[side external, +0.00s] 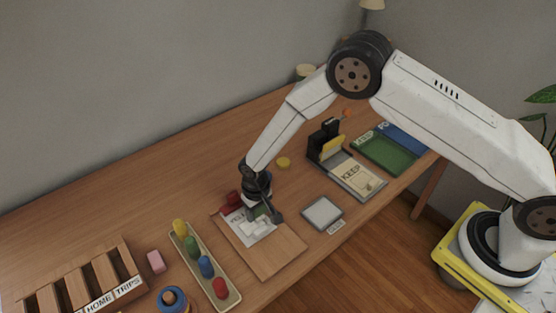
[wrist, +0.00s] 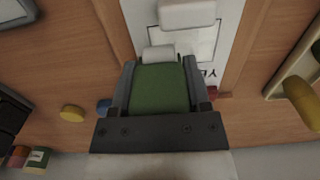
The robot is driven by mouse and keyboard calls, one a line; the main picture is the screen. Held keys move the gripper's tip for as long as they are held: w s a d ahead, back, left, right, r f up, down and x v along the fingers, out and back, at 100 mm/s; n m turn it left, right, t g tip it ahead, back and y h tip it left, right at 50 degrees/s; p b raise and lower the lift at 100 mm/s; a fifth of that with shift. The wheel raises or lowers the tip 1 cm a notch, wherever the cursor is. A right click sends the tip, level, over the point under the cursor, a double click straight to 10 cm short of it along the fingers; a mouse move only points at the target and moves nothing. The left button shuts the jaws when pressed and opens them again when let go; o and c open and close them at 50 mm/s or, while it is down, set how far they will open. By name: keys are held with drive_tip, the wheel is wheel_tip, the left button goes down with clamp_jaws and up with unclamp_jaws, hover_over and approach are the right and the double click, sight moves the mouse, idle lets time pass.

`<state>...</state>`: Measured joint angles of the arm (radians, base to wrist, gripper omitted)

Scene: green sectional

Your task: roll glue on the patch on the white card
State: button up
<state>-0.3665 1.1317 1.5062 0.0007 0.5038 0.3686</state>
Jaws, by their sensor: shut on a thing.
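The white card (side external: 240,232) lies on a wooden board (side external: 270,258). In the wrist view the card (wrist: 228,45) shows a thin printed outline, which may be the patch, and upside-down letters partly cut off. My gripper (side external: 264,213) is over the card's right part, pointing down. Its jaws (wrist: 157,90) are shut on a green block-like thing (wrist: 160,88), perhaps the glue roller. A small white piece (wrist: 158,54) shows at its far end; I cannot tell whether it touches the card. Another white block (wrist: 187,14) lies over the outline.
A tray (side external: 233,300) with several coloured pegs stands left of the board. A red object (side external: 233,198) sits behind the card. A grey square pad (side external: 322,213) lies to the right, before a black holder with a KEEP card (side external: 360,179). A yellow disc (side external: 283,162) lies behind.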

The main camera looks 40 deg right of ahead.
drive_tip(key=shift+d, duration=0.9)
drive_tip(key=shift+a, duration=4.25)
wheel_tip(320, 180, up, 8)
drive_tip(key=shift+d, duration=0.15)
